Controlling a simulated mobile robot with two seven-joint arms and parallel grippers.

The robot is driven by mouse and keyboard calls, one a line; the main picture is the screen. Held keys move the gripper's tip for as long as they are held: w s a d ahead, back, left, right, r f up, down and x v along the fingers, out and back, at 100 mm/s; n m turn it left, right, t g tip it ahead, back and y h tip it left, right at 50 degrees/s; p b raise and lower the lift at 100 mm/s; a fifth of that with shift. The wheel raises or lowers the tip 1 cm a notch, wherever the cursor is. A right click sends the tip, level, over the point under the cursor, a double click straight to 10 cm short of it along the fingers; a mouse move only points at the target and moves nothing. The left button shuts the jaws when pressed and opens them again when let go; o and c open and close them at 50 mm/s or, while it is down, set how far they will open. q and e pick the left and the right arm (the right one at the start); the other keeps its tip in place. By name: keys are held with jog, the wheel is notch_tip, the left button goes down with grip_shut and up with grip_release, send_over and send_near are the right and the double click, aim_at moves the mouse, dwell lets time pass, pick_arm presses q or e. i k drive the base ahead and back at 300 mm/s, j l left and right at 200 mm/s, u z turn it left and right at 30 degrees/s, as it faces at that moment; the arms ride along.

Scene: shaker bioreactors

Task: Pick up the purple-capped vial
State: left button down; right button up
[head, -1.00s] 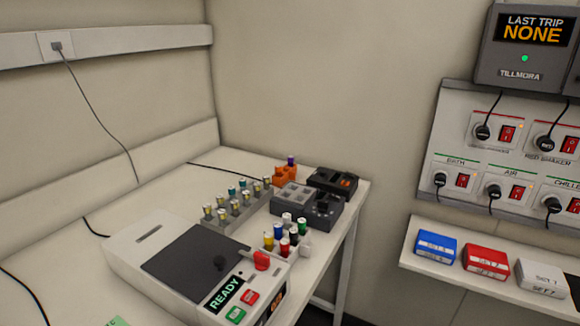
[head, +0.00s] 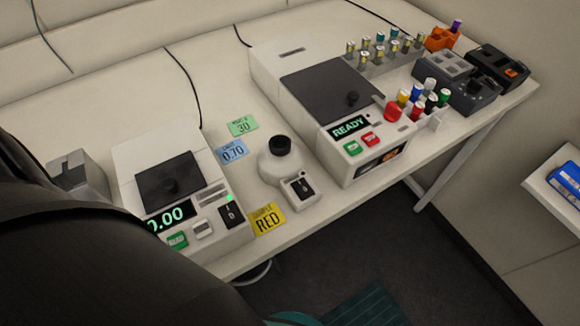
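The purple-capped vial (head: 456,26) stands upright in an orange holder (head: 440,40) at the far right end of the bench. Only its upper part shows above the holder. A dark, out-of-focus shape, probably part of my own body, fills the lower left of the head view. Neither of my grippers shows, so I cannot tell their distance from the vial.
A rack of several vials (head: 378,60) stands left of the orange holder. Coloured-cap vials (head: 431,84), a grey block (head: 443,66) and dark devices (head: 495,68) are close by. The READY machine (head: 270,62), a round mixer (head: 281,168) and a 0.00 balance (head: 150,148) fill the bench leftwards.

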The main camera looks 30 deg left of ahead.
aim_at(457, 23)
jog(key=i+l+u, duration=0.15)
jog(key=u, duration=0.25)
jog(key=i+l+u, duration=0.1)
jog(key=l+u, duration=0.15)
jog(key=u, duration=0.2)
jog(key=i+l+u, duration=0.1)
jog(key=u, duration=0.3)
jog(key=l+u, duration=0.4)
